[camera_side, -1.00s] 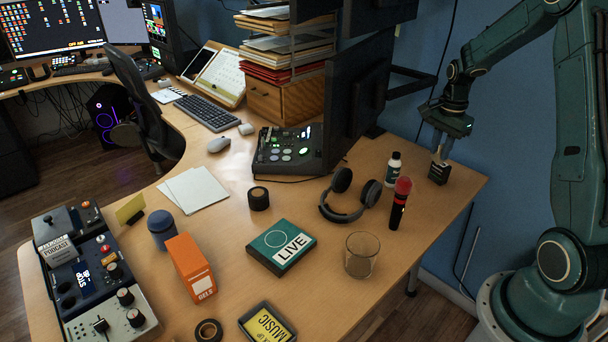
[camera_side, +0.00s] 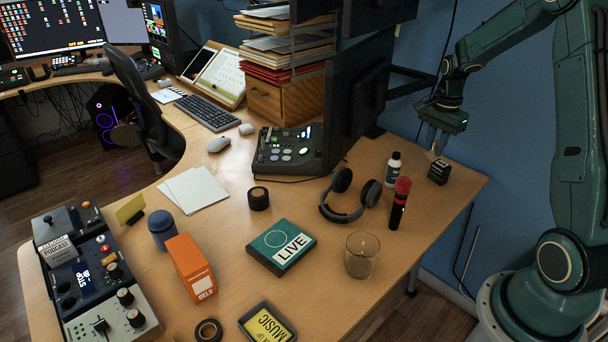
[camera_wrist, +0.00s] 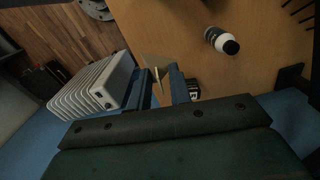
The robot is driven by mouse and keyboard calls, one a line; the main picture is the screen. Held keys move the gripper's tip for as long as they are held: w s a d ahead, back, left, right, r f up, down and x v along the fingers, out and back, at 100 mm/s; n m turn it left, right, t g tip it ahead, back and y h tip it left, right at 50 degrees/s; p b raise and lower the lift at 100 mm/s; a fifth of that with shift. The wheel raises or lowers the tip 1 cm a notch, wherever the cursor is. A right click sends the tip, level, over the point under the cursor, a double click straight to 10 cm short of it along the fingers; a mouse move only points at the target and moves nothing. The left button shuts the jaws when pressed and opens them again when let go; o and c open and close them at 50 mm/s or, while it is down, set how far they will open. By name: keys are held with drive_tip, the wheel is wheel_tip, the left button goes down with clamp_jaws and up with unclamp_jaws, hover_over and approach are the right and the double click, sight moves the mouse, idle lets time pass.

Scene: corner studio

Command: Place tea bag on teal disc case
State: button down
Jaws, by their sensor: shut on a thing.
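The teal disc case (camera_side: 262,243) lies flat on the desk in the side view, with a white LIVE label and a pale circle on it. My gripper (camera_side: 436,146) is above the desk's far right corner, well away from the case. It is shut on a small pale thing (camera_side: 431,155), which looks like the tea bag. In the wrist view, the tea bag (camera_wrist: 155,62) shows as a beige flat piece at the fingertips of my gripper (camera_wrist: 161,73). Its full outline is hard to make out.
A small black box (camera_side: 438,173) stands just below my gripper. A white bottle (camera_side: 393,169), a red-topped black torch (camera_side: 399,204), headphones (camera_side: 342,207) and a clear glass (camera_side: 361,256) stand between my gripper and the case. An orange box (camera_side: 190,266) is left of the case.

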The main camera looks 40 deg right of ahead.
drive_tip(key=w+a, duration=0.5)
drive_tip(key=a, duration=0.8)
drive_tip(key=w+a+r, duration=0.1)
drive_tip(key=w+a, duration=0.5)
drive_tip(key=a, duration=0.7)
drive_tip(key=w+a+r+n+t, duration=0.1)
drive_tip(key=w+a, duration=0.4)
drive_tip(key=a, duration=0.7)
drive_tip(key=shift+w+a+r, duration=0.2)
drive_tip(key=shift+a, duration=0.2)
drive_tip(key=shift+s+r+t, duration=0.2)
drive_tip(key=shift+t, duration=0.3)
drive_tip(key=shift+f, duration=0.15)
